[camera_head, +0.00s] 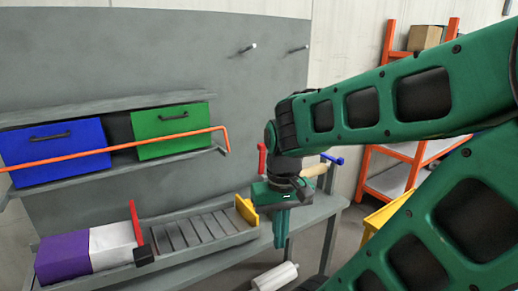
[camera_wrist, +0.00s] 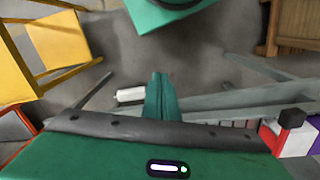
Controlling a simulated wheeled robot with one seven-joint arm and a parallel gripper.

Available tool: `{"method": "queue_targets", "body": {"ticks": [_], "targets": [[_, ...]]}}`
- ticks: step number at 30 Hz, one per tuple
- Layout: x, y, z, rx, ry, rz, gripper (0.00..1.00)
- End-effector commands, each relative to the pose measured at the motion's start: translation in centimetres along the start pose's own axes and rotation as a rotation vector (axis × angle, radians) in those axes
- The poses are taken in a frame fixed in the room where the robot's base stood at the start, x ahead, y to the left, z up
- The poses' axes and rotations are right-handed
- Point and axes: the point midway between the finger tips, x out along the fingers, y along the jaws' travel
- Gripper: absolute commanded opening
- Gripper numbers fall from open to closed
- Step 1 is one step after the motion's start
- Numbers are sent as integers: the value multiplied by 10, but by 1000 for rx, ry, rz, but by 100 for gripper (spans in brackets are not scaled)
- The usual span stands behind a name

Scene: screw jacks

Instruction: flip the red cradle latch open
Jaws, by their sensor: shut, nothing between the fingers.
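The red latch (camera_head: 136,222) is a thin upright bar with a black block (camera_head: 144,256) at its foot, on the front side of the grey slatted cradle (camera_head: 207,245). It stands against a purple (camera_head: 62,258) and white (camera_head: 108,245) block in the cradle's left end. In the wrist view the red latch (camera_wrist: 271,137) shows at the right edge, partly cut off by my gripper body. My gripper (camera_head: 281,240) points down by the yellow end plate (camera_head: 247,211), well right of the latch. Its fingers (camera_wrist: 160,80) are together and empty, apart from the latch.
An orange bar (camera_head: 110,151) runs in front of the blue (camera_head: 55,153) and green (camera_head: 170,121) drawers above the cradle. A red lever (camera_head: 262,158) and a blue handle (camera_head: 333,159) are near my wrist. A white cylinder (camera_head: 274,277) lies low, below the bench.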

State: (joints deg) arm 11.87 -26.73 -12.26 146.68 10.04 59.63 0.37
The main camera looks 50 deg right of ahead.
Motion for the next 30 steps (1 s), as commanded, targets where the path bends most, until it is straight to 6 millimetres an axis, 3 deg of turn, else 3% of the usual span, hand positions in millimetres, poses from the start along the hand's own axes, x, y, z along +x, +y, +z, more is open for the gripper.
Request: {"method": "queue_targets", "body": {"ticks": [5, 7, 11, 15, 18, 21, 26, 30], "targets": [[-7, 6, 4, 19, 23, -4, 0], [-14, 8, -9, 79, 59, 2, 0], [-39, 13, -65, 304, 192, 14, 0], [-81, 28, -143, 619, 392, -10, 0], [-111, 38, -191, 811, 520, -52, 0], [-136, 46, -225, 957, 619, -100, 0], [-156, 53, -252, 1075, 699, -150, 0], [-150, 55, -262, 1092, 709, -157, 0]]}}
